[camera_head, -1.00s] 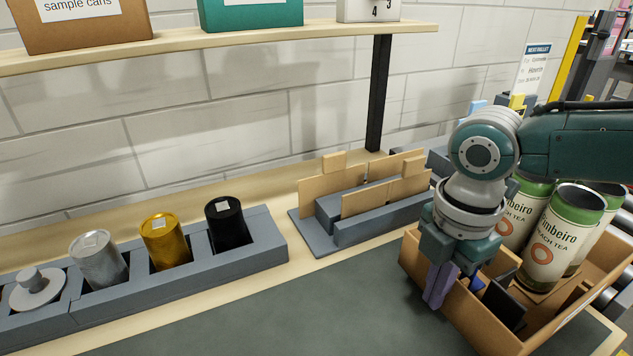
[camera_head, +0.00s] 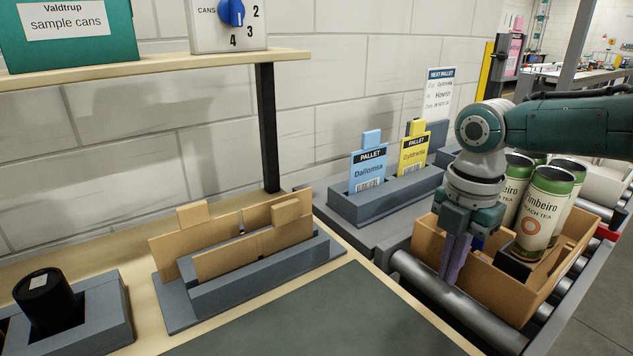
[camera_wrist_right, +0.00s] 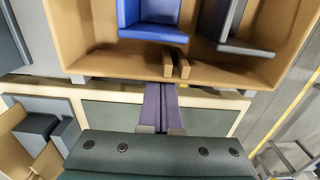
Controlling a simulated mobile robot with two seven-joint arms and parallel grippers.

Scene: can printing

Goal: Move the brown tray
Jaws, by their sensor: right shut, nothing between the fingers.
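The brown tray (camera_head: 490,283) rests on the roller conveyor at the right of the head view. It carries several green-and-cream tea cans (camera_head: 545,207). My right gripper (camera_head: 454,262) points down at the tray's bench-side end, its purple fingers shut and empty. In the right wrist view the shut fingers (camera_wrist_right: 163,95) lie close to the tray wall (camera_wrist_right: 100,67), near two small brown tabs (camera_wrist_right: 175,66). I cannot tell whether they touch it. A blue holder (camera_wrist_right: 152,20) and a dark grey holder (camera_wrist_right: 232,35) show inside the tray. My left gripper is out of view.
Metal rollers (camera_head: 460,305) run beside the bench's dark mat (camera_head: 330,318). A grey rack (camera_head: 395,195) with blue (camera_head: 368,168) and yellow (camera_head: 413,150) pallet cards stands behind. A grey holder with brown boards (camera_head: 250,275) and a black can (camera_head: 47,300) are at left.

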